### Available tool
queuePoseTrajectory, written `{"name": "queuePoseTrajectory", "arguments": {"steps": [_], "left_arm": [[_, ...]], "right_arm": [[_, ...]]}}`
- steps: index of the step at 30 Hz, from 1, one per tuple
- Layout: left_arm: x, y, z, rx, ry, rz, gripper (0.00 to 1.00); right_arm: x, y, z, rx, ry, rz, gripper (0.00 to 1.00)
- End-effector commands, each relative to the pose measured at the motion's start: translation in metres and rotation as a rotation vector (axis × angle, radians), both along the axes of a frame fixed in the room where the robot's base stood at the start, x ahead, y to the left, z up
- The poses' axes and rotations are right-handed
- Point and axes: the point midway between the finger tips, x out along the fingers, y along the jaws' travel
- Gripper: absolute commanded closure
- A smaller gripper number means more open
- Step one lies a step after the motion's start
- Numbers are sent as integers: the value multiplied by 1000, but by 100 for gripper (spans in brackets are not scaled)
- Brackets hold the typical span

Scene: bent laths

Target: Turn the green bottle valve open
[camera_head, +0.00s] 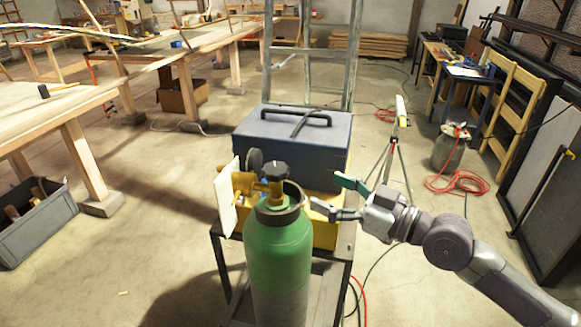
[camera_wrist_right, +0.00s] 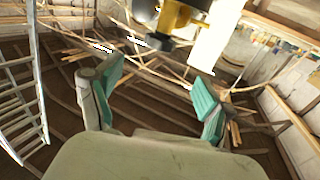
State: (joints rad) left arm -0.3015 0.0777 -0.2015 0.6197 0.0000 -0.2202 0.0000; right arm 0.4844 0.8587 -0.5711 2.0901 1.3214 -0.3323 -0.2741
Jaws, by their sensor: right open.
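The green bottle (camera_head: 278,255) stands upright in front of me in the head view, its lower part grey. On its top sits a yellow valve body with a dark hand knob (camera_head: 275,171). A dark collar surrounds the bottle's neck. My right gripper (camera_head: 330,194) is to the right of the valve, open, its green-padded fingers apart and touching nothing I can make out. In the right wrist view its open fingers (camera_wrist_right: 160,92) have an empty gap between them. The yellow valve part (camera_wrist_right: 172,18) shows beyond them at the top. My left gripper is not in view.
A dark blue toolbox (camera_head: 292,150) and a yellow case rest on the cart (camera_head: 340,265) behind the bottle. A white card (camera_head: 227,197) stands left of the valve. A tripod (camera_head: 397,150) and a red hose are at the right.

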Motion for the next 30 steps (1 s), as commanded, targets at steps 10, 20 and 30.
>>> {"name": "queuePoseTrajectory", "arguments": {"steps": [10, 20, 30], "left_arm": [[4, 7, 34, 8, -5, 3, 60], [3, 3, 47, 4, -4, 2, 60], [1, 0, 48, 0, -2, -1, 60]], "right_arm": [[45, 56, 6, 6, 1, 0, 20], [76, 94, 3, 2, -1, -2, 20], [81, 100, 1, 1, -1, -3, 20]]}}
